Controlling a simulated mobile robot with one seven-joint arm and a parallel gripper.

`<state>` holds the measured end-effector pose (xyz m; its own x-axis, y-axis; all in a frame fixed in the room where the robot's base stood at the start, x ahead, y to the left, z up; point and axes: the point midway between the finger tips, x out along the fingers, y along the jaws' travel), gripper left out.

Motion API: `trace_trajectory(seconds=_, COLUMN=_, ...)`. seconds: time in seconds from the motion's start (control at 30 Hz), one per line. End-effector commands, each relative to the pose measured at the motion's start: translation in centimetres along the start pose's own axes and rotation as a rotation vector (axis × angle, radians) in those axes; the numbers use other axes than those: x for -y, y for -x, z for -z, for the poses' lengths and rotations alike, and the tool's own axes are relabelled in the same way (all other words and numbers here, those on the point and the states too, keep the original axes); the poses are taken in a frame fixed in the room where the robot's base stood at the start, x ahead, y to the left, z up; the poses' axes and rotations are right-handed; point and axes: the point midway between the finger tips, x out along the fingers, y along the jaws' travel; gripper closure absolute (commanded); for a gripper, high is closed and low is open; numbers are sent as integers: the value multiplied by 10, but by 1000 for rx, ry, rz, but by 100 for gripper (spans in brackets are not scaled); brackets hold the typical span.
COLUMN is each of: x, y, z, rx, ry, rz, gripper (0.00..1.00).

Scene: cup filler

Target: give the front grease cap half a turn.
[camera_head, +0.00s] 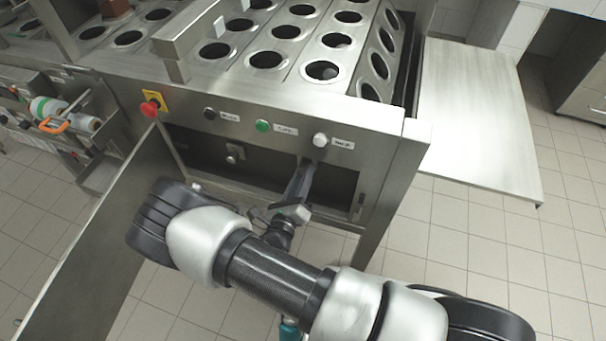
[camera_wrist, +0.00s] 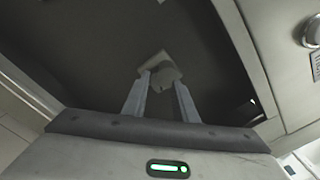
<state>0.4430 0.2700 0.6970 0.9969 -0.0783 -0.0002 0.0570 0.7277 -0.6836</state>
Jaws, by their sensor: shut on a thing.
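The front grease cap (camera_wrist: 164,73) is a small pale knob on a light square plate, in the dark recess in the wrist view. My gripper (camera_wrist: 162,82) is shut on it, with one finger on each side of the knob. In the head view my gripper (camera_head: 306,168) reaches into the open compartment below the button panel and hides this cap. Another small fitting of like kind (camera_head: 235,152) shows to the left on the compartment's back wall, apart from my gripper.
An open door (camera_head: 95,240) stands left of my arm. Above the compartment are a red emergency knob (camera_head: 150,108), a black button (camera_head: 210,114), a green button (camera_head: 262,126) and a white button (camera_head: 320,140). The compartment's right edge is close to my gripper.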

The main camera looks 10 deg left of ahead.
Motion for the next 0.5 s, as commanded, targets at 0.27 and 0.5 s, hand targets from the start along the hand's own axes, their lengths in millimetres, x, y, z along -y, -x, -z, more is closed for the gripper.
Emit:
trace_trajectory(seconds=0.27, x=-2, y=1, z=0, rx=-1, ry=-262, rz=-2, gripper=97)
trace_trajectory(seconds=0.5, x=-2, y=1, z=0, rx=-1, ry=-490, rz=-1, gripper=97)
